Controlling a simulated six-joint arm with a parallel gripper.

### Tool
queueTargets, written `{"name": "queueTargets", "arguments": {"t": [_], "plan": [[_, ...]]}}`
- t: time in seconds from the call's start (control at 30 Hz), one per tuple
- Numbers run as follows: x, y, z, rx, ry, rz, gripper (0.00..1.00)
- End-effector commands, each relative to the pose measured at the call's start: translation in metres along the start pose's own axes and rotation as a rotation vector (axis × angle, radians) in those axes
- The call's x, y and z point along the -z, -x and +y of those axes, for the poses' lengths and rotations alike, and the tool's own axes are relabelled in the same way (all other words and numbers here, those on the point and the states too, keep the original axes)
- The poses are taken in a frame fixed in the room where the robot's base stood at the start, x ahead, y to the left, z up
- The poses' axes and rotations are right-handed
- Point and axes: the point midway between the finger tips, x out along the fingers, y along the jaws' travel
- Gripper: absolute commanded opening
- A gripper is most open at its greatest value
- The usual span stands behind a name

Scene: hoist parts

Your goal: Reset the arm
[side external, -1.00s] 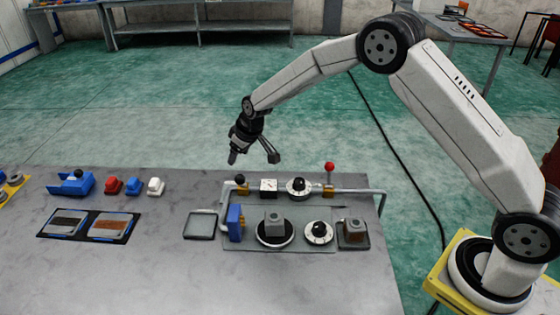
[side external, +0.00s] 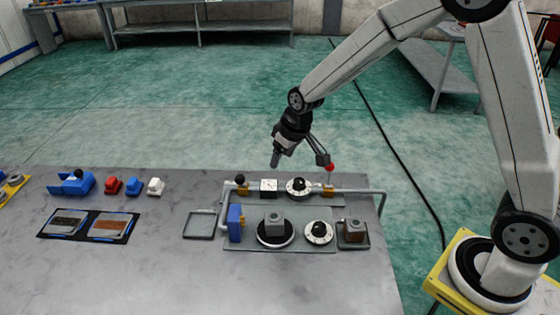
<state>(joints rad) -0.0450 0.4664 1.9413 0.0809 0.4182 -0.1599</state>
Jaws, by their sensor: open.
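My gripper (side external: 300,164) is open and empty. In the side external view it hangs above the back of the grey table, over the pipe rig, with its fingers spread and pointing down. The red ball-topped lever (side external: 329,168) shows right beside the right fingertip; I cannot tell whether they touch. A black-and-white dial (side external: 298,187) sits below the gripper on the pipe (side external: 358,190).
In front of the pipe are a grey block on a round base (side external: 275,228), a second dial (side external: 318,233), a brown block in a tray (side external: 353,233) and an empty tray (side external: 201,225). At left are a blue part (side external: 77,184), small red, blue and white pieces, and two dark-framed trays (side external: 64,224).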

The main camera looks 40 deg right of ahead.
Motion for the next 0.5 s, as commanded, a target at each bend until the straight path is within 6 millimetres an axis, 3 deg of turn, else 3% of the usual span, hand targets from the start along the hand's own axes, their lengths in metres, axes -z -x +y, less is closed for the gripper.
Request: {"name": "queueTargets", "arguments": {"t": [0.2,0.5], "plan": [[-0.058,0.030,0.003,-0.016,-0.046,-0.028,0.71],[-0.141,0.059,0.002,-0.033,-0.104,-0.066,0.71]]}}
